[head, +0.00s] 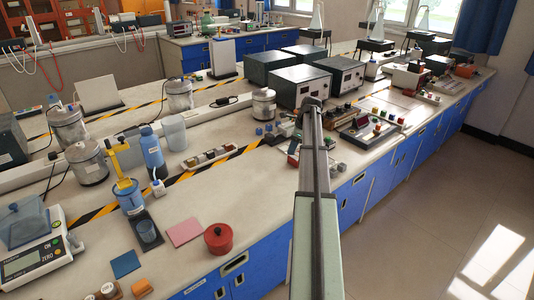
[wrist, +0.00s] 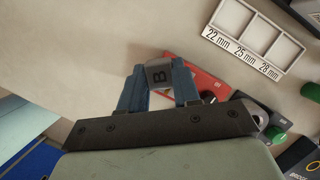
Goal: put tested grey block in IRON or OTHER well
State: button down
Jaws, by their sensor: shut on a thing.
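A grey block (wrist: 158,75) marked with a dark "B" shows in the wrist view between the blue fingers of my gripper (wrist: 160,84). The fingers are shut on its two sides. A red panel (wrist: 208,80) lies behind and to the right of the fingers, partly covered by them. In the head view my arm reaches across the bench, and the held block cannot be made out there. No well marked IRON or OTHER can be read in either view.
A white tray (wrist: 262,38) marked 22 mm, 25 mm and 28 mm is at the upper right of the wrist view. A green knob (wrist: 310,91) is near the right edge. Grey instrument boxes (head: 299,86) stand behind my arm; a red pot (head: 218,238) stands front left.

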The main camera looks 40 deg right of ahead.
jog(key=s+d+r+m+h, duration=0.2)
jog(key=s+d+m, duration=0.6)
jog(key=d, duration=0.6)
jog(key=shift+n+t, duration=0.3)
jog(key=shift+s+a+f, duration=0.1)
jog(key=shift+s+f, duration=0.1)
jog(key=shift+f, duration=0.85)
jog(key=shift+s+a+f, duration=0.1)
jog(key=shift+s+f, duration=0.1)
jog(key=shift+f, duration=0.9)
jog(key=shift+s+f, duration=0.2)
jog(key=shift+f, duration=0.85)
jog(key=shift+f, duration=0.35)
jog(key=c, duration=0.7)
grip_release()
jog(key=shift+c, duration=0.2)
jog(key=shift+o, duration=0.5)
jog(key=shift+o, duration=1.1)
notch_tip(320, 180, up, 8)
